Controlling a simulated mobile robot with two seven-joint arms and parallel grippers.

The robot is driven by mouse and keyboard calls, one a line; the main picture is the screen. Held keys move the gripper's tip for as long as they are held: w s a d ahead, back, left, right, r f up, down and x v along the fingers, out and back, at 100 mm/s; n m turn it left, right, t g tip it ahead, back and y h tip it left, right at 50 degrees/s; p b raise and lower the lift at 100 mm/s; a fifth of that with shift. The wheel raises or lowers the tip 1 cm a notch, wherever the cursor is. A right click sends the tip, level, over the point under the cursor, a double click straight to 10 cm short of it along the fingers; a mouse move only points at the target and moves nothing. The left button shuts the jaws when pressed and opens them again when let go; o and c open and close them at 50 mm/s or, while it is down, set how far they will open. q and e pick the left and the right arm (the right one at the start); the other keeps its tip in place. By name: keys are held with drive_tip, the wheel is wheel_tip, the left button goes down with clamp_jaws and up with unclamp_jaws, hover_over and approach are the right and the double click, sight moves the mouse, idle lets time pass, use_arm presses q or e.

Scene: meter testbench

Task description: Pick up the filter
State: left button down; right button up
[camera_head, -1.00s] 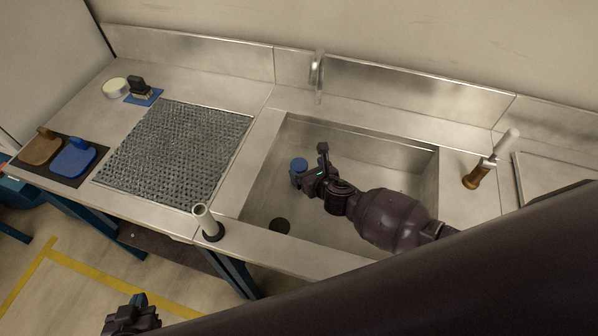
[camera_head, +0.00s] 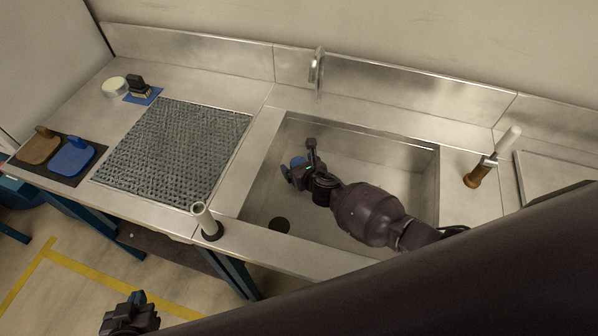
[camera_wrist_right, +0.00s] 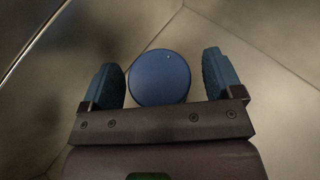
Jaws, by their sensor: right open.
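A round blue piece, which looks like the filter (camera_head: 297,162), is in the sink near its left wall. It shows as a flat blue disc in the right wrist view (camera_wrist_right: 160,78). My right gripper (camera_head: 301,169) is down in the sink at the blue piece and partly covers it in the head view. In the right wrist view its fingers (camera_wrist_right: 160,70) are open, one on each side of the disc, with a small gap at least on the right. My left gripper (camera_head: 132,310) is low at the bottom left, away from the bench; its jaws are unclear.
A faucet (camera_head: 318,70) stands behind. A grey mesh mat (camera_head: 175,150) lies left; a white-topped post (camera_head: 206,220) stands at the front edge. A brown-handled tool (camera_head: 478,174) is right.

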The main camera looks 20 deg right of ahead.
drive_tip(key=c, duration=1.2)
drive_tip(key=shift+o, duration=0.2)
drive_tip(key=shift+r, duration=0.1)
